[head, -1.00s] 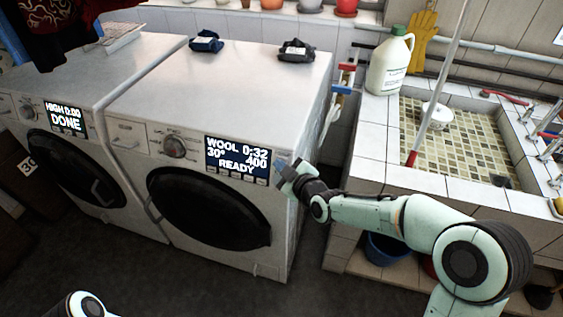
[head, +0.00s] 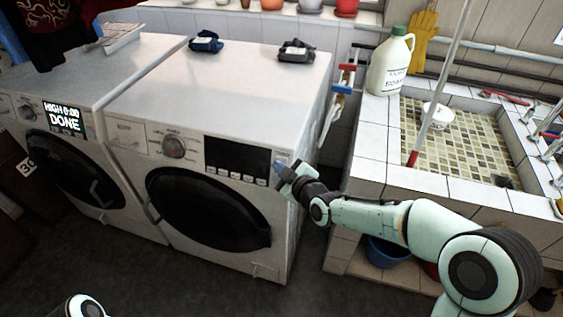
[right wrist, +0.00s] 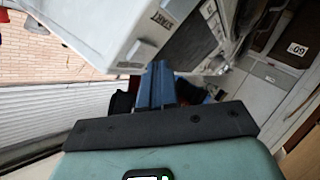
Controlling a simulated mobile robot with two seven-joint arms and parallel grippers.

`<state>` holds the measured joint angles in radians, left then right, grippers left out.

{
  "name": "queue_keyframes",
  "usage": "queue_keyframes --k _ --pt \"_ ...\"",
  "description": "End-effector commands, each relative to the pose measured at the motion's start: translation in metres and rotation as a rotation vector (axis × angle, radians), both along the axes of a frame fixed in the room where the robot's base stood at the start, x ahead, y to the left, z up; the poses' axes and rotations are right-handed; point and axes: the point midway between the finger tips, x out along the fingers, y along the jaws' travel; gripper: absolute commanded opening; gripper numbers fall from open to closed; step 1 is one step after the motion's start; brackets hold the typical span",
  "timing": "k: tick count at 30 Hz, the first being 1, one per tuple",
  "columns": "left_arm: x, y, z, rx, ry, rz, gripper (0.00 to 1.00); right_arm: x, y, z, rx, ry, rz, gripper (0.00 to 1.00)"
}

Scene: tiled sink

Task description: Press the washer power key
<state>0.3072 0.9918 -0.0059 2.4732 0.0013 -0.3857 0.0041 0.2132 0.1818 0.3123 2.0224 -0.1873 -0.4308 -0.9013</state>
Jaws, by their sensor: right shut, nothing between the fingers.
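The right-hand washer (head: 222,190) is white with a round dark door. Its display (head: 236,157) is dark and blank, with a row of small keys along its lower edge. My right gripper (head: 281,167) is at the right end of this panel, its tips at or very near the front. I cannot tell whether the tips touch a key. My left gripper is out of view.
The left-hand washer (head: 60,165) has a lit display (head: 64,117) reading DONE. A tiled sink (head: 455,140) with a soap jug (head: 391,62) stands to the right. The floor in front (head: 150,275) is clear.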

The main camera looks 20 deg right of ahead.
Motion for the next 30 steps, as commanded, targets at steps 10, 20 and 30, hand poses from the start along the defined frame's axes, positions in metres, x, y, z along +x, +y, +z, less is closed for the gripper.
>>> queue_keyframes --k 10,20,30 --pt "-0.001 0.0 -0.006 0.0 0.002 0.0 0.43 -0.024 0.016 0.01 0.0 -0.002 0.001 0.0" --pt "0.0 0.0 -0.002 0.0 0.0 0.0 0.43 -0.045 0.031 0.02 0.0 -0.001 0.001 0.0" --pt "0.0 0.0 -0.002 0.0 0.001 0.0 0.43 -0.047 0.032 0.02 -0.001 0.0 0.0 0.0"
